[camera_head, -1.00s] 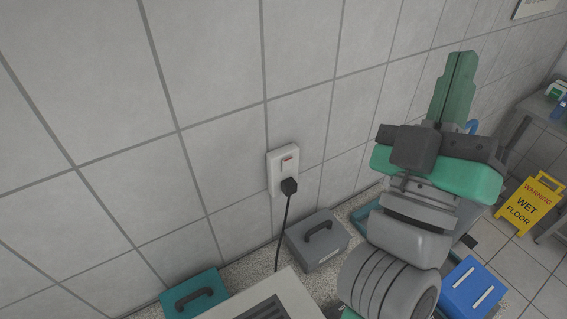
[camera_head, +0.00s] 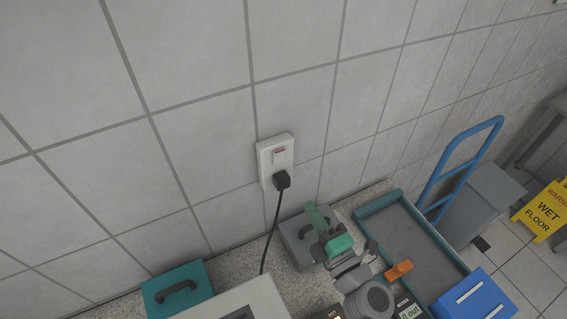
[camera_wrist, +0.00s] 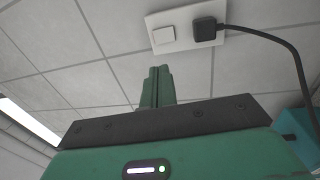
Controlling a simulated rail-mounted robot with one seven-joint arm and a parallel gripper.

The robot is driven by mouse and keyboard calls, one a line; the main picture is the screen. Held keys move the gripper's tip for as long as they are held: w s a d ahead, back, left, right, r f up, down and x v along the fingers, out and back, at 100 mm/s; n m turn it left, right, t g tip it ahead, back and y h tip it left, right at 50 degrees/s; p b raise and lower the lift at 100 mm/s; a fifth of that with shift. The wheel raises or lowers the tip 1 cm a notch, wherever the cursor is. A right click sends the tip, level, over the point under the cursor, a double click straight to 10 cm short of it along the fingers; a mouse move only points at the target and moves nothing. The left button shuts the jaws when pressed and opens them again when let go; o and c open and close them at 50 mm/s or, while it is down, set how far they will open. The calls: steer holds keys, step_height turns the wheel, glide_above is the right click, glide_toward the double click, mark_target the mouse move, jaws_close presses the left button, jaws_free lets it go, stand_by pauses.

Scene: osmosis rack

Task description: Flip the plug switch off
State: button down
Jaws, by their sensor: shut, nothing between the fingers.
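A white wall socket plate (camera_head: 262,160) is fixed to the tiled wall. In the wrist view the plate (camera_wrist: 186,15) is at the top, with the switch (camera_wrist: 164,36) left of the plug (camera_wrist: 207,29). My gripper (camera_head: 312,208) has green fingers pressed together with nothing between them. It is below and right of the socket in the head view, apart from it. The fingertips (camera_wrist: 159,70) show just below the switch in the wrist view.
A black cord (camera_head: 270,236) hangs from the plug to the counter. A grey case (camera_head: 292,238) stands behind my gripper, and a teal case (camera_head: 178,289) is at left. A teal-edged tray (camera_head: 405,228), a blue box (camera_head: 478,298) and a blue-handled cart (camera_head: 480,195) are at right.

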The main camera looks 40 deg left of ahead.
steer(key=p+x, duration=0.2)
steer(key=x, duration=1.1)
steer(key=shift+a, duration=0.1)
steer(key=shift+w+a, duration=0.25)
steer(key=shift+a, duration=0.15)
steer(key=shift+a+b, duration=0.2)
steer(key=shift+b, duration=0.1)
steer(key=shift+d+r+p, duration=0.15)
steer(key=shift+r+p, duration=0.05)
steer(key=shift+p, duration=0.1)
steer(key=p, duration=0.2)
glide_toward(278, 156)
steer(key=s+d+r, duration=0.2)
steer(key=d+r, duration=0.1)
steer(key=d, duration=0.4)
steer(key=shift+s+a, duration=0.1)
steer(key=shift+a, duration=0.15)
